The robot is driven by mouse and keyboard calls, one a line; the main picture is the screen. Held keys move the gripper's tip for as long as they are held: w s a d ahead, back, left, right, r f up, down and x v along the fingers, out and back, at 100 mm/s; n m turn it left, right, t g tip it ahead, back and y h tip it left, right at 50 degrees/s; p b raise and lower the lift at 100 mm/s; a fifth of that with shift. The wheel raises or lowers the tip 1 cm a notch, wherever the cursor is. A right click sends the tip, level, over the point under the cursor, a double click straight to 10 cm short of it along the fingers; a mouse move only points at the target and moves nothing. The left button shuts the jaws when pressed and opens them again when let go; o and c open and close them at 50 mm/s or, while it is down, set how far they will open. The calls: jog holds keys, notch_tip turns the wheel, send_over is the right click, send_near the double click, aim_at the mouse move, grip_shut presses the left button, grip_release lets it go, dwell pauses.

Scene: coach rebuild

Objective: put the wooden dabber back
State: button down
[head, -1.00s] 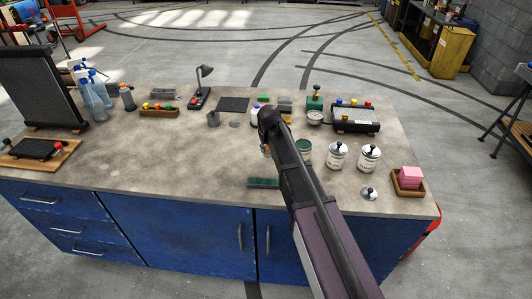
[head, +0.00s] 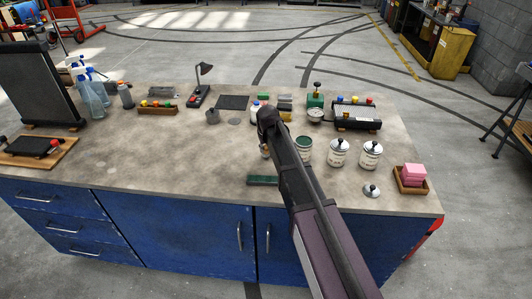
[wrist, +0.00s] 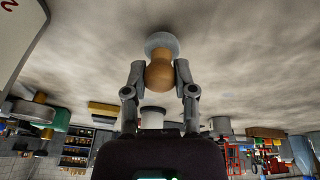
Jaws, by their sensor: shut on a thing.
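The wooden dabber (wrist: 160,76) is held between the two fingers of my gripper (wrist: 160,82) in the wrist view. It has a rounded tan wooden handle and a pale grey pad (wrist: 161,44) pointing away from the palm, toward the worktop. I cannot tell whether the pad touches the worktop. In the head view my forearm covers most of the gripper, and only a small tan part of the dabber shows beside it. The grey worktop (head: 150,155) lies below. A wooden rack (head: 158,108) with coloured knobs stands at the back left, but I cannot tell which place belongs to the dabber.
An open green-topped tin (head: 304,154), two lidded white tins (head: 339,153) and a loose lid (head: 372,190) stand right of my arm. A green strip (head: 263,181) lies near the front. Pink blocks (head: 413,172) sit at the right. The worktop's left middle is clear.

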jog(key=shift+f, duration=0.45)
jog(key=shift+c, duration=2.1)
grip_release()
jog(key=shift+r, duration=0.15)
jog(key=p+v, duration=1.1)
jog(key=v, duration=0.1)
jog(key=s+d+m+g, duration=0.3)
jog(key=s+d+m, duration=0.1)
jog(key=s+d, duration=1.8)
jog(key=shift+s+f+h, duration=0.3)
